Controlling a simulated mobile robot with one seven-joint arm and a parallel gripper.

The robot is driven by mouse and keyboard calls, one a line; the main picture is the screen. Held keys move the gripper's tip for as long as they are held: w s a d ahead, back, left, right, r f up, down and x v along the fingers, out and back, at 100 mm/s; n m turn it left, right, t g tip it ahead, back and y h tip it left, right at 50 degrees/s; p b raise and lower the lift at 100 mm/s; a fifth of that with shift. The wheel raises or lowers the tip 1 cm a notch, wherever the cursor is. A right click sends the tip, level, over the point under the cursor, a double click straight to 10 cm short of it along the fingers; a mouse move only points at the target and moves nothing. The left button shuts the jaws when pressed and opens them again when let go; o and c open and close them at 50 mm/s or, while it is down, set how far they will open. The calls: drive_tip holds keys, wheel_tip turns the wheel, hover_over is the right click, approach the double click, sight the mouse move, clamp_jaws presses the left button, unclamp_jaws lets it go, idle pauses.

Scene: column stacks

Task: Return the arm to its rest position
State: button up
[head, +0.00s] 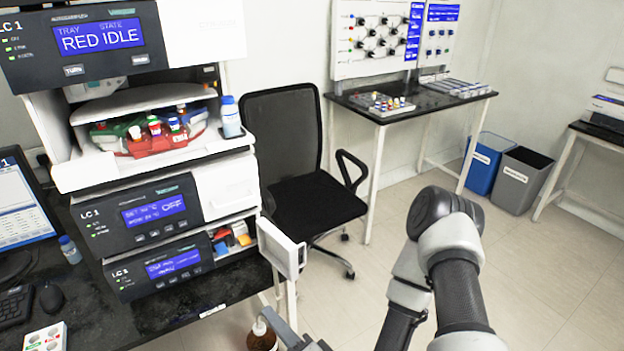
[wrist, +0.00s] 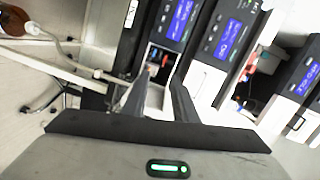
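My arm (head: 445,235) rises from the bottom right of the head view and bends at a dark elbow. Its lower links run out of the bottom edge. My gripper (wrist: 160,83) shows in the wrist view with its two dark fingers apart and nothing visibly held between them. It points toward the instrument stack (wrist: 205,65). In the head view a grey and dark piece at the bottom edge looks like part of my gripper, low in front of the stack. The rest of the gripper is out of that frame.
The instrument stack (head: 150,215) stands at the left on a dark bench (head: 180,312). A white door (head: 282,248) juts open from its lower compartment. A brown bottle (head: 262,338) stands below. A chair (head: 300,170) and bins (head: 488,163) stand behind; floor at right is clear.

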drive_tip(key=w+d+r+n+g+h+p, duration=0.3)
drive_tip(key=w+d+r+n+g+h, duration=0.15)
drive_tip(key=w+d+n, duration=0.4)
drive_tip(key=w+d+r+h+p, duration=0.15)
drive_tip(key=d+r+h, duration=0.25)
drive_tip(key=d+r, duration=0.5)
drive_tip(key=s+d+r+g+h+p, duration=0.1)
drive_tip(key=s+d+r, duration=0.15)
drive_tip(key=r, duration=0.45)
drive_tip(key=s+d+r+h+p, duration=0.2)
drive_tip(key=s+r, duration=0.1)
drive_tip(key=r, duration=0.4)
drive_tip(key=s+r+g, duration=0.1)
drive_tip(key=s+r, duration=0.4)
drive_tip(key=s, duration=0.2)
drive_tip(key=s+r+g+p, duration=0.1)
drive_tip(key=s+r, duration=0.4)
drive_tip(key=s, duration=0.2)
drive_tip(key=shift+s+a+m+y, duration=0.25)
drive_tip(key=shift+m+y, duration=0.1)
drive_tip(key=shift+y, duration=0.1)
